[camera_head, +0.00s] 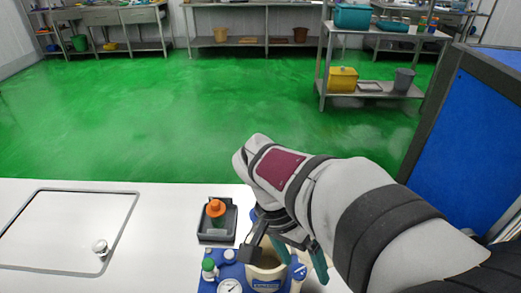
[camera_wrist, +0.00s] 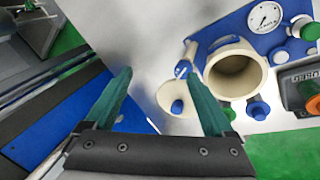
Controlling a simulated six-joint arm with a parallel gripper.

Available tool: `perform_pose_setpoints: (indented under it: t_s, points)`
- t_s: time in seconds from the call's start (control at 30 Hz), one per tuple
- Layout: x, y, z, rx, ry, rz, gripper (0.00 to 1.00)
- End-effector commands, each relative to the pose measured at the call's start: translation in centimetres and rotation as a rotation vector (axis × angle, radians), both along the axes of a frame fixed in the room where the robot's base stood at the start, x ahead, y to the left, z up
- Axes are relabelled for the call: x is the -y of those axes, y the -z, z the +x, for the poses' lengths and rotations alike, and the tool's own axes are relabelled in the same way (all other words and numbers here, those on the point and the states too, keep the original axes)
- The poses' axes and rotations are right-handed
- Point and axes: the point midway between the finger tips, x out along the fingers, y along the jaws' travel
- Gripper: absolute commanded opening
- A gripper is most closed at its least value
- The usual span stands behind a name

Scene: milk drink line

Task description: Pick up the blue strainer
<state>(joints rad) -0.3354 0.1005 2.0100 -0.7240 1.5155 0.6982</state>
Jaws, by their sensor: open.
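In the wrist view, a small round cream piece with a blue centre (camera_wrist: 177,107) and a blue part (camera_wrist: 182,69) above it lies by my right finger, which partly covers it. It looks like the blue strainer, though its full shape is hidden. In the head view, a small blue and white piece (camera_head: 299,271) shows between my fingers, right of the cream pot. My gripper (camera_wrist: 157,73) is open, with teal fingers apart and nothing held. It also shows in the head view (camera_head: 304,268), low over the right side of the equipment.
A dark tray (camera_head: 232,229) holds an orange-topped item (camera_head: 215,208). A blue panel (camera_head: 470,130) stands right.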

Motion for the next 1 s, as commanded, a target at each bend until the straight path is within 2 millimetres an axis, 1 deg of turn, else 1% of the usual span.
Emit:
perform_pose_setpoints:
  t_s: [0.03, 0.07, 0.1, 0.17, 0.2, 0.3, 0.4, 0.43, 0.47, 0.53, 0.57, 0.7, 0.8, 0.9, 1.0]
  points:
    - [-1.8, 1.4, 3.5, 0.035, 0.011, -0.113, 0.88]
    - [-3.1, 2.2, 5.7, 0.081, 0.028, -0.186, 0.88]
    - [-5.1, 3.6, 8.4, 0.157, 0.045, -0.276, 0.88]
    - [-8.6, 6.0, 11.8, 0.301, 0.064, -0.384, 0.88]
    - [-11.0, 7.7, 13.4, 0.402, 0.074, -0.434, 0.88]
    - [-15.8, 11.0, 15.7, 0.621, 0.088, -0.491, 0.88]
    - [-18.5, 13.2, 16.6, 0.774, 0.089, -0.504, 0.88]
    - [-19.0, 13.6, 16.7, 0.806, 0.088, -0.504, 0.88]
    - [-19.3, 13.9, 16.8, 0.830, 0.088, -0.502, 0.88]
    - [-19.1, 14.5, 17.3, 0.858, 0.090, -0.503, 0.88]
    - [-18.7, 14.8, 17.7, 0.860, 0.090, -0.503, 0.88]
    - [-15.5, 16.8, 19.6, 0.855, 0.092, -0.504, 0.88]
    - [-13.6, 18.0, 20.9, 0.855, 0.092, -0.502, 0.88]
    - [-12.4, 18.8, 21.8, 0.856, 0.092, -0.501, 0.88]
    - [-11.7, 19.2, 22.2, 0.856, 0.092, -0.501, 0.88]
